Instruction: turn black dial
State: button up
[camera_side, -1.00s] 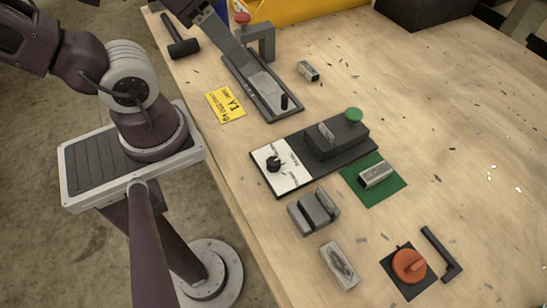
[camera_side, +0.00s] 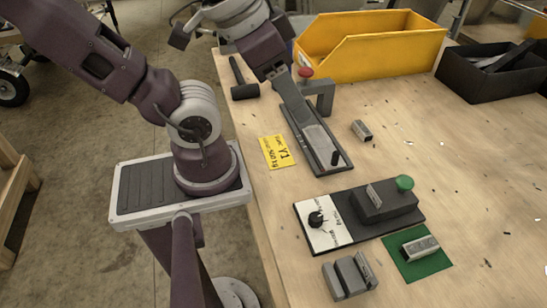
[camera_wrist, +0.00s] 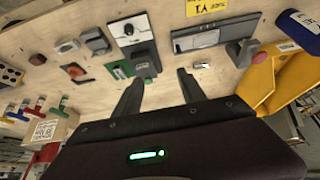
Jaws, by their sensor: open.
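The black dial (camera_side: 315,218) sits on a white labelled panel (camera_side: 333,237) at the left end of a dark base plate in the side view. In the wrist view, the dial (camera_wrist: 128,29) is at the top, left of centre, on its white panel. My gripper (camera_wrist: 158,84) is open and empty in the wrist view, with its two fingers spread apart. The dial lies beyond the fingers, apart from them. In the side view, my wrist is at the upper middle, near the long grey fixture; the fingertips are hard to make out there.
A dark block with a green button (camera_side: 404,183) shares the dial's plate. Nearby are a grey slotted block (camera_side: 349,277), a metal piece on a green mat (camera_side: 432,263) and a long fixture (camera_side: 324,150). Yellow (camera_side: 385,62) and black bins (camera_side: 480,80) stand behind. The right side is mostly clear.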

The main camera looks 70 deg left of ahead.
dwell(0.5)
jog(key=m+g, duration=0.6)
jog(key=m, duration=2.3)
send_over(316, 216)
notch_tip(316, 216, down, 16)
notch_tip(316, 216, down, 7)
grip_shut()
